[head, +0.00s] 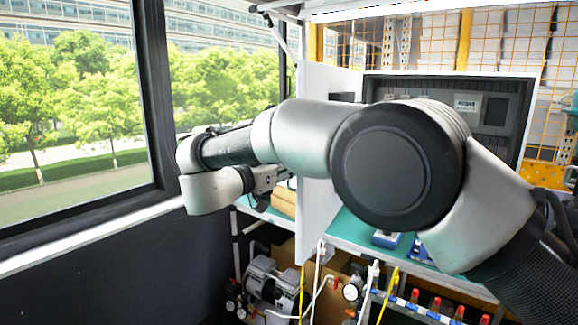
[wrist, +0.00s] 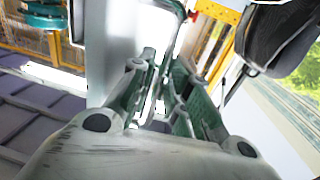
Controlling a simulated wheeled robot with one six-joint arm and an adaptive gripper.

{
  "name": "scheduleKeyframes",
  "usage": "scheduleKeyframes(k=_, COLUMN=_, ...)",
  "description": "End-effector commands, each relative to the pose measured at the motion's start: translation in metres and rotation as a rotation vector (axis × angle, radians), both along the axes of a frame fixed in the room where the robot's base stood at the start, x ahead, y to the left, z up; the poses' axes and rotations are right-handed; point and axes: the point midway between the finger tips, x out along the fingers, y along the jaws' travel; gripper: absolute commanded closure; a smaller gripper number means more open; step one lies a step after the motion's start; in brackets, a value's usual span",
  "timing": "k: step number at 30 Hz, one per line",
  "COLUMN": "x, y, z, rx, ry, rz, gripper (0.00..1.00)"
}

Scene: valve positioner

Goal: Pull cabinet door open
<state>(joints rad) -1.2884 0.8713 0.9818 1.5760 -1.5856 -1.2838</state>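The white cabinet door (head: 318,215) stands swung out from the grey cabinet (head: 528,90), whose dark interior shows in the head view. My gripper (head: 265,180) is at the left side of the door, partly hidden by my wrist. In the wrist view, my gripper (wrist: 163,75) has its two green-padded fingers apart, with a gap between them. The white door panel (wrist: 112,45) is close beside the left finger. A curved greenish bar (wrist: 176,10) shows beyond the fingertips; I cannot tell if it is the handle or if the fingers touch it.
A window (head: 75,120) and dark wall (head: 110,270) lie at the left. The cabinet is above a green-topped bench (head: 350,232), with a compressor (head: 270,285) and hoses underneath. A yellow mesh fence (head: 490,45) stands behind. Free room lies between door and window.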

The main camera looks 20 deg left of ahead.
Motion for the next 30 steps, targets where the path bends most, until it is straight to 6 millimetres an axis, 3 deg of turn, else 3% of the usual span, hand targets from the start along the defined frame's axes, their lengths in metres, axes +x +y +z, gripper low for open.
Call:
scheduleKeyframes(k=8, x=-0.014, y=0.005, z=0.0, rx=0.001, ry=0.0, rz=0.002, gripper=0.81)
scheduleKeyframes(k=21, x=-0.1, y=0.031, z=0.0, rx=0.0, ry=0.0, rz=0.003, gripper=0.81)
scheduleKeyframes(k=30, x=-0.116, y=0.036, z=0.0, rx=0.0, ry=0.0, rz=0.001, gripper=0.81)
